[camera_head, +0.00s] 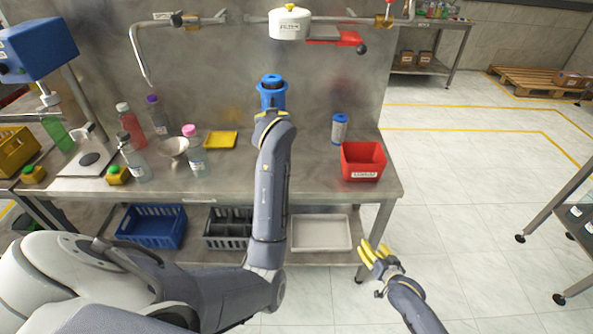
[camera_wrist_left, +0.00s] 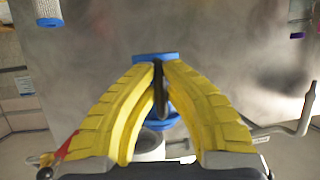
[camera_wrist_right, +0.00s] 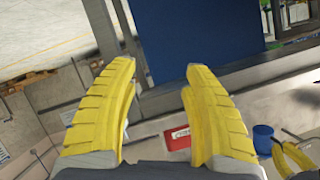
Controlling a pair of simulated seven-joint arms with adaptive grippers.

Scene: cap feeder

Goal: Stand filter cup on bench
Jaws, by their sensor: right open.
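The blue filter cup (camera_head: 272,95), with a dark round opening on top, is upright in front of the metal back panel. My left gripper (camera_wrist_left: 159,64) has its yellow fingers closed in on the cup, which also shows in the left wrist view (camera_wrist_left: 160,122); the fingers hide most of its body. The cup appears raised above the bench (camera_head: 300,182), below the white filter head (camera_head: 289,24) on the wall pipe. My right gripper (camera_head: 375,251) is open and empty, low in front of the bench; its spread fingers show in the right wrist view (camera_wrist_right: 160,78).
A blue-and-white cartridge (camera_head: 340,130) and a red bin (camera_head: 362,174) stand on the bench's right end. A yellow tray (camera_head: 221,140), metal bowl (camera_head: 173,147) and several bottles stand left. Bench surface between the yellow tray and cartridge looks clear, partly hidden by my left arm.

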